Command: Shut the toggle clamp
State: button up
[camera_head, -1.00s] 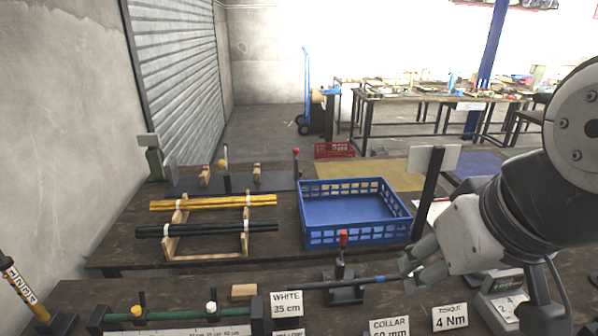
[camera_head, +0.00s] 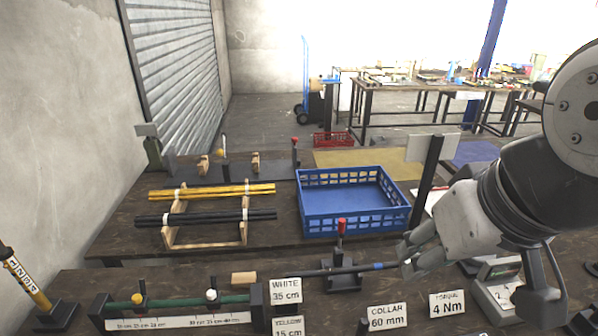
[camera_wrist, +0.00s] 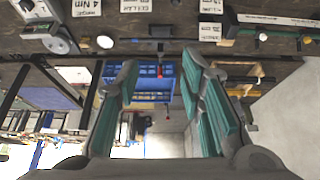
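The near toggle clamp has a red-tipped handle (camera_head: 341,227) that stands upright on a dark base (camera_head: 343,281) on the near bench. A dark rod with a blue band (camera_head: 374,267) lies level across this clamp. My gripper (camera_head: 404,256) is right of the clamp, by the rod's right end in the head view. In the wrist view my gripper (camera_wrist: 158,100) has its fingers spread with nothing held between them. The clamp's red handle tip also shows in the wrist view (camera_wrist: 160,71), beyond the fingers. Contact between fingers and rod cannot be told.
A second red-topped handle (camera_head: 295,141) stands on the far bench. The blue crate (camera_head: 350,219) and a wooden rack (camera_head: 205,243) are behind the clamp. A green measuring fixture (camera_head: 180,305) lies left, a wooden block (camera_head: 243,278) beside it. Label cards (camera_head: 387,317) stand in front.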

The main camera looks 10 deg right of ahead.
jog(key=shift+o, duration=0.2)
jog(key=g+b, duration=0.3)
jog(key=g, duration=0.2)
send_over(342, 220)
notch_tip(342, 220, down, 12)
notch_tip(342, 220, down, 13)
jog(key=shift+f+p, duration=0.2)
jog(key=shift+p, duration=0.9)
grip_shut()
